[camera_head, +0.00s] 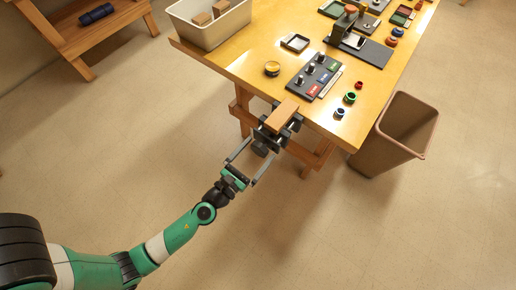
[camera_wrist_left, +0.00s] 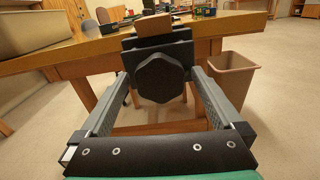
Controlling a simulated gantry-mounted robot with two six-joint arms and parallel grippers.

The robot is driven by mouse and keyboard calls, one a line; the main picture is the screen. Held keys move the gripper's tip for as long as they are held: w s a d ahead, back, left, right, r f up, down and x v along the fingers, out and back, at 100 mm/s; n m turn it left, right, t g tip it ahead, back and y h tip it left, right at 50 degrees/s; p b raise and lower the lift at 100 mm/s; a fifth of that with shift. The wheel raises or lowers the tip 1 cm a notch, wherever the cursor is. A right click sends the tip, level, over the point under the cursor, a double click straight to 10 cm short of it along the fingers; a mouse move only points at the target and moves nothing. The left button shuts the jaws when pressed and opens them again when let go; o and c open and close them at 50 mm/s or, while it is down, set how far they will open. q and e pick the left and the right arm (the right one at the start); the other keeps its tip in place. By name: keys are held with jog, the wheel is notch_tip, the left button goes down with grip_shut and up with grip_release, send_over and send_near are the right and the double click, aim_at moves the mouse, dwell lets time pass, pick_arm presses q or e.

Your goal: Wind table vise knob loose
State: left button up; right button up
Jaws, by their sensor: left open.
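The table vise (camera_head: 275,127) is fixed at the near edge of the yellow wooden table, with a wooden block (camera_head: 282,115) at its top. Its dark knob (camera_head: 260,148) faces my left gripper. In the left wrist view the knob (camera_wrist_left: 160,78) is a black, many-sided disc in front of the vise body (camera_wrist_left: 158,45). My left gripper (camera_head: 255,157) is open, with its two fingers reaching toward either side of the knob. The left wrist view shows a gap between the knob and each finger (camera_wrist_left: 162,88). My right gripper is not in view.
The wooden table (camera_head: 245,62) carries a grey bin (camera_head: 208,27), a dark panel with several knobs (camera_head: 313,75), a yellow round container (camera_head: 272,68) and small coloured rings. A brown waste bin (camera_head: 398,133) stands right of the table. The floor around my left arm is clear.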

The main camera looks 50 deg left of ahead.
pick_arm(q)
jog(key=shift+w+a, duration=0.1)
jog(key=shift+w, duration=0.25)
jog(key=c, duration=1.4)
jog(key=shift+o, duration=0.2)
